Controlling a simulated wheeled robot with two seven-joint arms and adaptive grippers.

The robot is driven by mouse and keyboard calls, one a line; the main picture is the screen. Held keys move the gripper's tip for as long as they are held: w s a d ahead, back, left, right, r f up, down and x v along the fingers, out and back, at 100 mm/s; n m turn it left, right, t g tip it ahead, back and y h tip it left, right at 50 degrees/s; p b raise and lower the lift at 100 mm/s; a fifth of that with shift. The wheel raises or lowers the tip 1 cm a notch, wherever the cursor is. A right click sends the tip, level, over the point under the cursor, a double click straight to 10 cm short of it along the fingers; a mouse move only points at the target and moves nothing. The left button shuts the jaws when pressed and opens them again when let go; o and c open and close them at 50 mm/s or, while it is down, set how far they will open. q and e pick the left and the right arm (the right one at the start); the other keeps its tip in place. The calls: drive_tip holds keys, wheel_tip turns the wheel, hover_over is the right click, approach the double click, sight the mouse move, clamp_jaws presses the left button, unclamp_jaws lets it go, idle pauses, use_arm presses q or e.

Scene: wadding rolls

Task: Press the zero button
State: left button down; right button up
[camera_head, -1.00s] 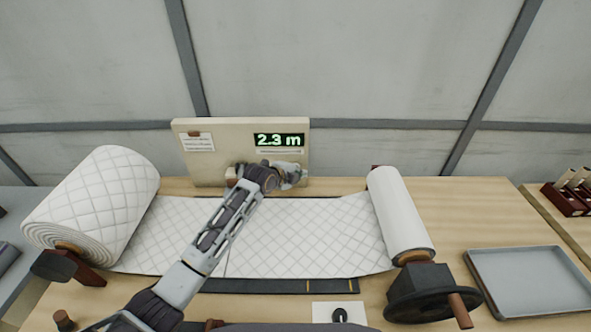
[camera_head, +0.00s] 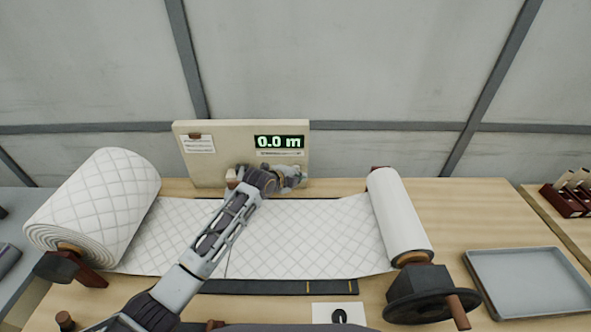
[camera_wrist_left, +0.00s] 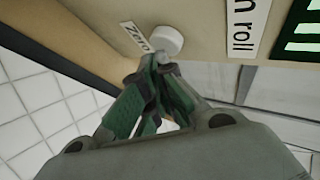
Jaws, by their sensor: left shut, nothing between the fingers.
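The zero button is a round white button (camera_wrist_left: 165,41) next to a "Zero" label (camera_wrist_left: 136,37) on the panel in the left wrist view. The tan panel (camera_head: 222,158) stands at the back of the bench, and its display (camera_head: 279,142) reads 0.0 m. My left gripper (camera_head: 290,176) is at the panel's lower right face, below the display. In the left wrist view my left gripper (camera_wrist_left: 160,62) is shut and empty, its fingertips at the button's lower edge. They look touching or nearly so. In the head view the arm and gripper hide the button. My right gripper is not in view.
A large quilted wadding roll (camera_head: 95,205) is at left, its sheet (camera_head: 270,240) running to a smaller roll (camera_head: 400,215) at right. A black hand crank (camera_head: 430,305) stands in front of that. A grey tray (camera_head: 530,280) lies at far right.

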use_arm(q)
drive_tip(key=shift+s, duration=0.4)
drive_tip(key=shift+p, duration=0.3)
drive_tip(key=s+p, duration=0.3)
drive_tip(key=s, duration=0.2)
drive_tip(key=shift+p, duration=0.35)
drive_tip(key=shift+s, duration=0.1)
idle(0.6)
